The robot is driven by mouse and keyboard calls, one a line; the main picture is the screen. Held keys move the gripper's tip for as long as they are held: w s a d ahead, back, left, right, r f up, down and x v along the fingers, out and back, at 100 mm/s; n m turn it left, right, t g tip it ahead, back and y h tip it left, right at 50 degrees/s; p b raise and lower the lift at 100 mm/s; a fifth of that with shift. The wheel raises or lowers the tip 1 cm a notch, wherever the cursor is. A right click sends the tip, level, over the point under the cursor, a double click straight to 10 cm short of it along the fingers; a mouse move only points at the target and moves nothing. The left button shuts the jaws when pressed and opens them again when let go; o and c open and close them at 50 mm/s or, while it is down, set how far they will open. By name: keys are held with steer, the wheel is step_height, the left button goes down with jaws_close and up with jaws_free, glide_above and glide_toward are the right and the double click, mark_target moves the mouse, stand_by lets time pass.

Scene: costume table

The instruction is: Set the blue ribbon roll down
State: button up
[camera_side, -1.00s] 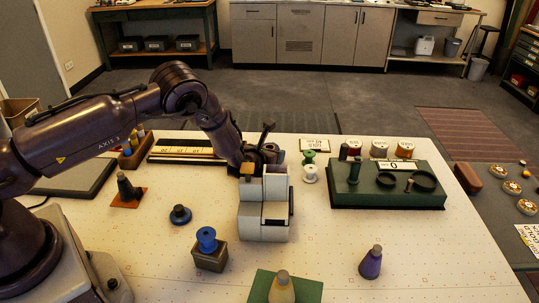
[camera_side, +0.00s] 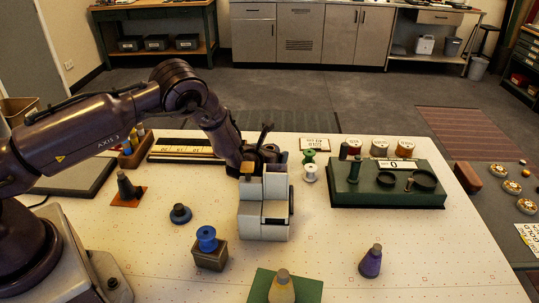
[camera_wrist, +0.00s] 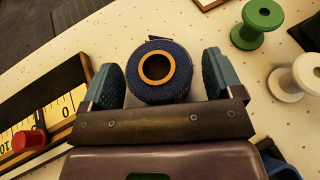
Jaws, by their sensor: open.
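The blue ribbon roll (camera_wrist: 160,92), dark blue with a tan ring core, shows end-on in the wrist view between the two fingers of my gripper (camera_wrist: 158,70). The fingers are open, with a narrow gap visible on each side of the roll. The roll's underside is hidden, so I cannot tell from this view how it meets the table. In the side view my gripper (camera_side: 264,152) is low over the table behind the grey stepped block (camera_side: 264,215), and the roll cannot be made out there.
Green (camera_wrist: 257,22) and white (camera_wrist: 299,78) spools stand to the right of my gripper in the wrist view. A ruler tray (camera_side: 185,149) lies left of it. A dark green stand (camera_side: 385,187) is farther right. The front right table is mostly clear.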

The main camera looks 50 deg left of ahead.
steer(key=v, duration=0.2)
steer(key=shift+s+d+r, duration=0.15)
steer(key=shift+s, duration=0.15)
steer(key=shift+w+r, duration=0.1)
steer(key=shift+r, duration=3.7)
steer(key=s+a+r+n+g+y, duration=0.3)
steer(key=s+r+n, duration=0.4)
steer(key=r+n, duration=0.3)
steer(key=s+a+r+n+g+y, duration=0.2)
steer(key=s+a+r+n+g, duration=0.15)
steer(key=s+r+n, duration=0.55)
steer(key=s+d+r+n+h, duration=0.3)
steer(key=s+d+n+h, duration=0.2)
steer(key=s, duration=0.5)
steer(key=s+d+r+n+h, duration=0.3)
steer(key=s+d+n+h, duration=0.2)
steer(key=s+d+n, duration=0.2)
steer(key=s+d, duration=0.2)
steer(key=s, duration=0.1)
steer(key=shift+s+d+r+g, duration=0.1)
steer(key=shift+r+g, duration=0.1)
steer(key=shift+g, duration=0.05)
